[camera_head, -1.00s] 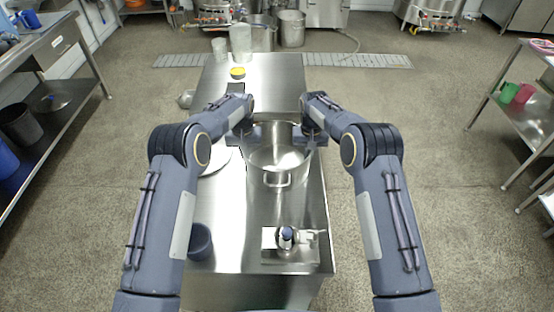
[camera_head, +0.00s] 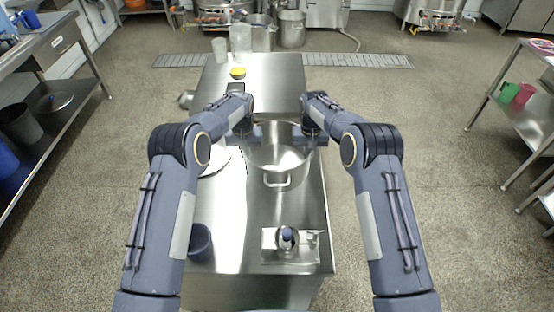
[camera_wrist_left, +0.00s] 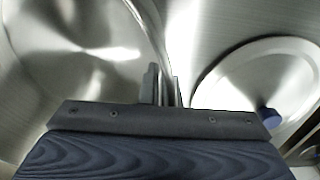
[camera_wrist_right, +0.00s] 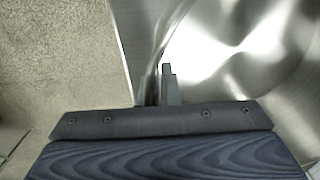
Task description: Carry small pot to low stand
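The small pot (camera_head: 280,176) is a round, open steel pot, upright between my grippers, with a handle on its near side. Its inside shows empty. My left gripper (camera_head: 251,138) is at its left rim; in the left wrist view the fingers (camera_wrist_left: 161,88) are closed over the pot's wall (camera_wrist_left: 70,50). My right gripper (camera_head: 313,139) is at its right rim; in the right wrist view the fingers (camera_wrist_right: 157,88) are closed over the wall (camera_wrist_right: 235,55). Whether the pot's base touches the steel top is hidden. I cannot tell which surface is the low stand.
A steel worktop (camera_head: 290,215) runs under the pot, with a farther steel top (camera_head: 272,78) beyond. A pale lid (camera_head: 213,160) with a blue knob (camera_wrist_left: 270,118), a dark blue cup (camera_head: 200,243) and a small metal device (camera_head: 287,240) lie around. Shelving stands left and right; floor between is clear.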

